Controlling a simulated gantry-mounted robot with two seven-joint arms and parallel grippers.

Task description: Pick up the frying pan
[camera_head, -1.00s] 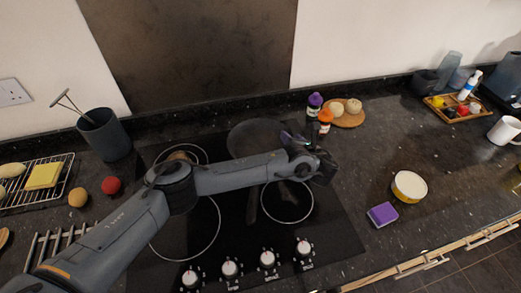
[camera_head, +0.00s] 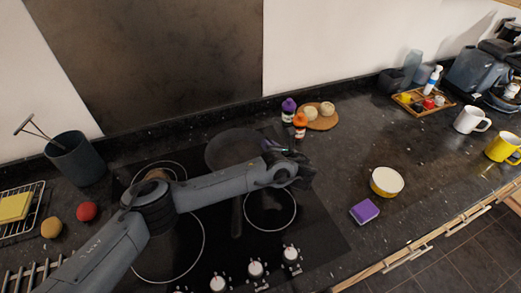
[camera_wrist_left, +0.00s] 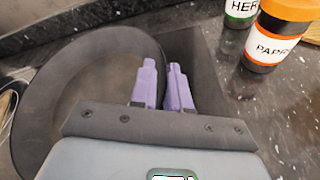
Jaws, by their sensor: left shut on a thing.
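The dark frying pan (camera_head: 226,150) is at the back of the black hob, its handle (camera_head: 236,216) running toward the front knobs behind my left forearm. My left gripper (camera_head: 272,146) is at the pan's right side. In the left wrist view the round pan (camera_wrist_left: 85,85) fills the left half. The purple fingertips of my left gripper (camera_wrist_left: 164,82) are close together at the pan's right rim, shut on it. I cannot tell whether the pan is clear of the hob. My right gripper is not in view.
A purple sponge (camera_head: 364,211) and a white-and-yellow bowl (camera_head: 386,181) lie to the right. The counter right of the hob has free room.

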